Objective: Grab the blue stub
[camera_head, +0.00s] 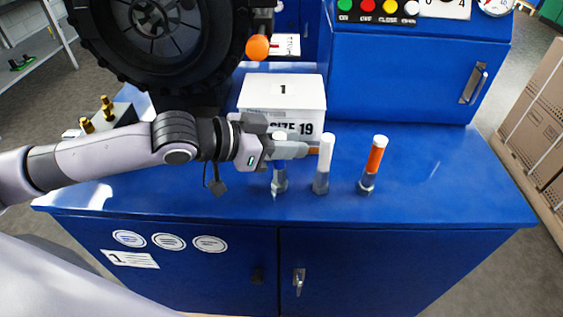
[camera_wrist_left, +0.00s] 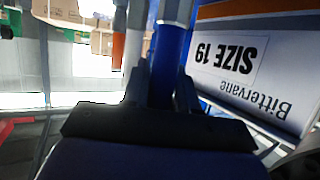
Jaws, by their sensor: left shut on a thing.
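The blue stub (camera_head: 279,168) stands upright on the blue bench top in the head view, with a white top and a clear grey base. My left gripper (camera_head: 288,150) reaches it from the left and is shut on it at its upper part, hiding some of it. In the left wrist view the blue stub (camera_wrist_left: 168,65) stands between the two fingers (camera_wrist_left: 162,92). A white stub (camera_head: 324,160) and an orange stub (camera_head: 374,160) stand upright to its right, apart from it. My right gripper is not in view.
A white box marked SIZE 19 (camera_head: 282,95) stands close behind the stubs. A wheel with a black tyre (camera_head: 160,30) is at the back left, near brass fittings (camera_head: 106,108). A blue cabinet (camera_head: 410,75) stands at the back right. The bench top (camera_head: 450,185) is clear at the right.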

